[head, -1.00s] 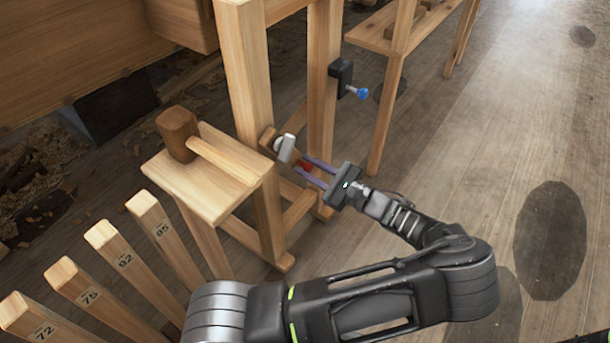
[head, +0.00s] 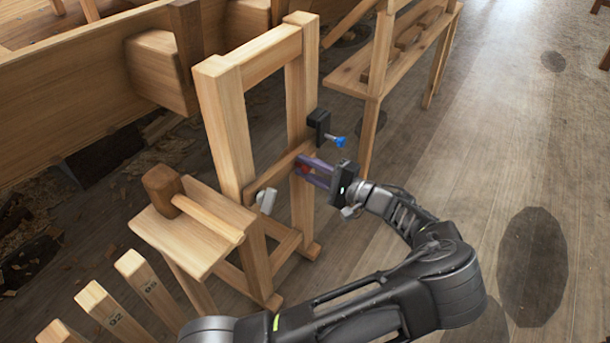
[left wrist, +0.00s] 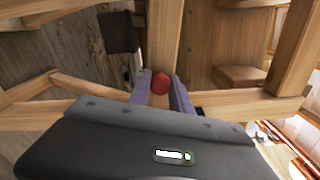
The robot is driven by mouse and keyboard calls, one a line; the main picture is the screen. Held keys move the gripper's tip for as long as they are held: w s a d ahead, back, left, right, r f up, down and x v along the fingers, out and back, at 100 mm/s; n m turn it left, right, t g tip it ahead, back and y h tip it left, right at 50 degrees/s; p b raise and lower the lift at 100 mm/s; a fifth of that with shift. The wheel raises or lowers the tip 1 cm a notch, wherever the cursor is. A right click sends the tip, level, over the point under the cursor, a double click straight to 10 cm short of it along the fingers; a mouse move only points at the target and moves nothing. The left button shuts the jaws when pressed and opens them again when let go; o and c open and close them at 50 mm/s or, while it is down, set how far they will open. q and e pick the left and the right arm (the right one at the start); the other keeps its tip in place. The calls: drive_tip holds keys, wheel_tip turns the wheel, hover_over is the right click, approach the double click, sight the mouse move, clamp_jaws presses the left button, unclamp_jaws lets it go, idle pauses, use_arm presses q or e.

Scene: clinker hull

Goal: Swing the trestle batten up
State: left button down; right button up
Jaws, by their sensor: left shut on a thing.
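The trestle batten (head: 279,174) is a wooden bar across the front of an upright wooden frame (head: 228,130). It slopes up from the left post toward the right post. A pale grey block (head: 267,201) sits near its lower left end. My left gripper (head: 308,171) has its purple fingers shut on a red knob (left wrist: 160,83) at the batten's right part. The knob shows between the fingers in the left wrist view. A black clamp (head: 318,125) with a blue-tipped screw (head: 340,142) is on the right post, just above the batten's raised end. My right gripper is not in view.
A small wooden stand (head: 190,236) with a mallet (head: 163,184) on it is left of the frame. Numbered posts (head: 100,303) stand at the lower left. A bench (head: 375,67) is behind on the right. The floor on the right is open.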

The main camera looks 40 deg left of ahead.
use_arm(q)
drive_tip(key=shift+w+r+n, duration=0.1)
drive_tip(key=shift+r+n, duration=0.6)
drive_tip(key=shift+r, duration=0.3)
drive_tip(key=c, duration=1.2)
unclamp_jaws()
drive_tip(key=shift+o, duration=0.2)
drive_tip(key=d+p, duration=0.1)
drive_tip(key=d, duration=0.6)
drive_tip(key=shift+d, duration=0.4)
